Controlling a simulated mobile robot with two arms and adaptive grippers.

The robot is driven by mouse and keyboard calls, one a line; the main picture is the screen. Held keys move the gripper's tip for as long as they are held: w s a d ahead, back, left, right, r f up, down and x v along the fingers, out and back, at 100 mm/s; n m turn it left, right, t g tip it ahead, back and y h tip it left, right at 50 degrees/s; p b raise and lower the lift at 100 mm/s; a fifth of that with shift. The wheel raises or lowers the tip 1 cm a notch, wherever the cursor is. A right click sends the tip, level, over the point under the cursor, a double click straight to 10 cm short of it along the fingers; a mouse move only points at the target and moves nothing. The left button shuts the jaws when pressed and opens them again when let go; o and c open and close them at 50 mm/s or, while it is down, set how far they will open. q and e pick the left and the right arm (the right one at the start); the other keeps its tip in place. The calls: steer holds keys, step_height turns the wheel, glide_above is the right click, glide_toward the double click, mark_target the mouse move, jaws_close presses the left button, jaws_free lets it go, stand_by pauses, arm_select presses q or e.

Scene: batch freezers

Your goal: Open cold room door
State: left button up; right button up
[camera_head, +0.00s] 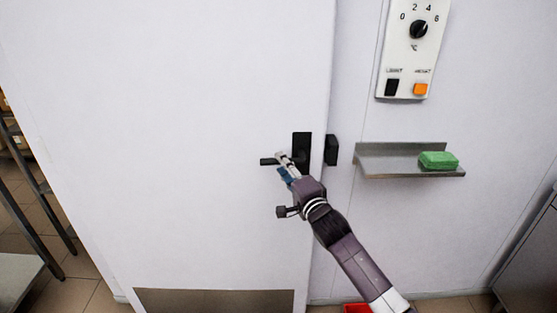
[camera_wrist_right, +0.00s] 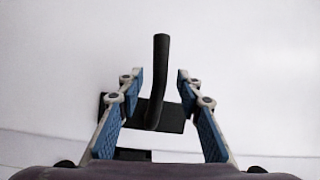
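The white cold room door (camera_head: 170,120) fills the left and middle of the head view. Its black lever handle (camera_head: 268,161) points left from a black plate (camera_head: 302,146) near the door's right edge. My right gripper (camera_head: 284,163) is at the handle, its fingers partly covering the lever. In the right wrist view the handle (camera_wrist_right: 160,80) stands between the two blue-padded fingers of my right gripper (camera_wrist_right: 159,95), with clear gaps on both sides. The right gripper is open. My left gripper is not in view.
A black block (camera_head: 331,150) sits on the frame right of the handle. A metal shelf (camera_head: 385,160) with a green block (camera_head: 438,160) and a control panel (camera_head: 412,50) are on the right wall. Metal racks (camera_head: 30,180) stand at the left edge.

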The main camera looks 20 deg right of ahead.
steer(key=shift+w+a+r, duration=0.1)
steer(key=shift+w+a, duration=0.1)
steer(key=shift+w, duration=1.15)
steer(key=shift+c, duration=0.6)
jaws_close()
